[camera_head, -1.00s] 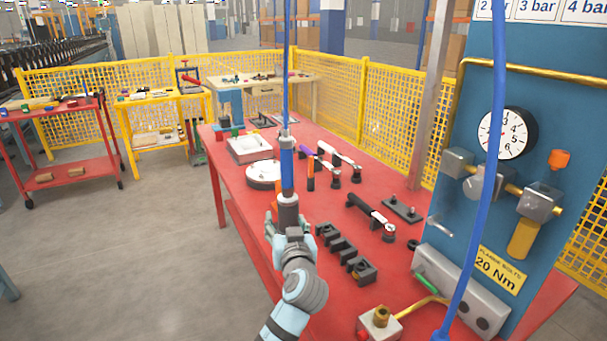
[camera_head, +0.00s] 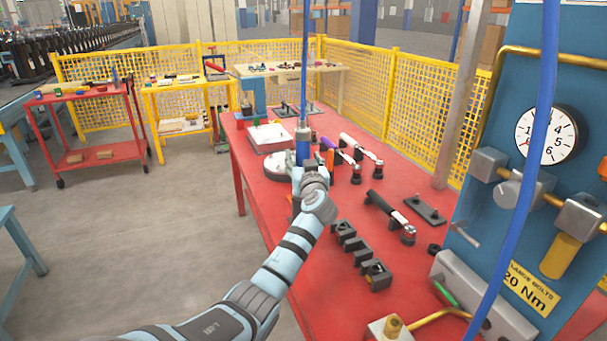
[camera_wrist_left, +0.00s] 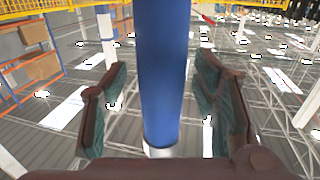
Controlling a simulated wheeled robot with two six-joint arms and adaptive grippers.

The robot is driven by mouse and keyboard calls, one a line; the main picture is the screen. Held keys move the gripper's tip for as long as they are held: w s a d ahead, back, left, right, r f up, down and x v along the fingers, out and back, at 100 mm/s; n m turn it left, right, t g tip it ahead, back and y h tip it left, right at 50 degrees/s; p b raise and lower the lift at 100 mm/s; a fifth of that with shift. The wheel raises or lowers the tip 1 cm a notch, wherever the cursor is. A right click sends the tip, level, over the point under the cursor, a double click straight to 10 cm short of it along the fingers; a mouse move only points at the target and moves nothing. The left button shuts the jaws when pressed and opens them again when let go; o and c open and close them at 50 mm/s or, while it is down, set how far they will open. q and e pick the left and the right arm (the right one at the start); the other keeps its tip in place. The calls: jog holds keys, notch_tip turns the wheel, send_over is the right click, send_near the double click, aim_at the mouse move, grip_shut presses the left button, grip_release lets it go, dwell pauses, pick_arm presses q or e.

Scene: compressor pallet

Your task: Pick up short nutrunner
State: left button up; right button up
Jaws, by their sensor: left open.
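The short nutrunner, a tool with a blue cylindrical body (camera_head: 303,150), hangs upright from a blue hose over the red table. My left gripper (camera_head: 308,174) is at its body and hides its lower part in the head view. In the left wrist view the blue body (camera_wrist_left: 164,75) stands between the two dark fingers. Gaps show on both sides, so the left gripper is open around it and not gripping it. My right gripper is in neither view.
The red table (camera_head: 330,295) holds a black block rack (camera_head: 360,255), a black-handled wrench (camera_head: 390,217) and a white tray (camera_head: 268,138). A blue panel with a gauge (camera_head: 546,135) and a hanging blue hose stands at right. Floor is open at left.

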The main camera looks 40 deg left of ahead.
pick_arm(q)
jog(key=shift+a, duration=0.2)
jog(key=shift+d, duration=0.1)
grip_shut()
jog(key=shift+r, duration=0.1)
